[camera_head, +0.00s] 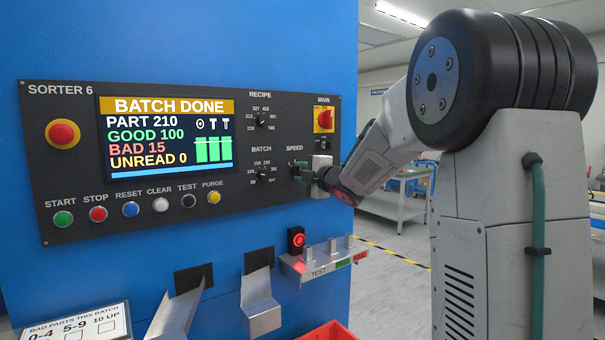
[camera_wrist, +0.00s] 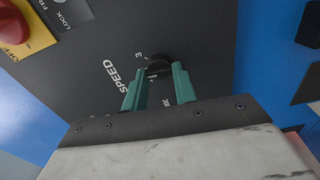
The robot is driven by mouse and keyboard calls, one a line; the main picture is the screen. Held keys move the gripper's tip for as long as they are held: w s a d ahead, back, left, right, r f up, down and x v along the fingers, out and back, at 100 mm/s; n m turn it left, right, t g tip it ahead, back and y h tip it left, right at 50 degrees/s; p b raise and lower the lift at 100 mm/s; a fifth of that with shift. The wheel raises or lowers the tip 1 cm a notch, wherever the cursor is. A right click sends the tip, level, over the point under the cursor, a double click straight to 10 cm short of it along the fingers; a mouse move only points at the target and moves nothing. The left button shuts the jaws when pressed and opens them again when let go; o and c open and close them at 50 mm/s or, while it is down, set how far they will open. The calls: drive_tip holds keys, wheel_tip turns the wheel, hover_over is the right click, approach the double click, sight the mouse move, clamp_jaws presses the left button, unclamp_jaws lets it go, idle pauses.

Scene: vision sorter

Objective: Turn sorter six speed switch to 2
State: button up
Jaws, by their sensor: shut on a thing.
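The control panel marked SORTER 6 (camera_head: 60,115) is a dark plate on a blue machine. The black SPEED switch (camera_wrist: 158,59) sits below its printed label in the head view, mostly hidden there by my gripper (camera_head: 304,173). In the wrist view my gripper (camera_wrist: 160,70) has its two green fingers at the sides of the round knob, shut on it. The mark 3 shows beside the knob, and other marks are partly covered by the fingers. I cannot tell which mark the switch points to.
The BATCH dial (camera_head: 262,174) is close on the left, the RECIPE dial (camera_head: 261,117) above it. The red MAIN switch (camera_head: 324,120) is above right. A TEST shelf (camera_head: 325,262) with upright pegs juts out below. The screen (camera_head: 166,135) reads BATCH DONE.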

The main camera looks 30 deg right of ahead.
drive_tip(key=shift+n, duration=0.4)
drive_tip(key=o, duration=1)
drive_tip(key=shift+s, duration=0.1)
drive_tip(key=s, duration=0.7)
drive_tip(key=shift+s+d, duration=0.15)
drive_tip(key=shift+s, duration=0.15)
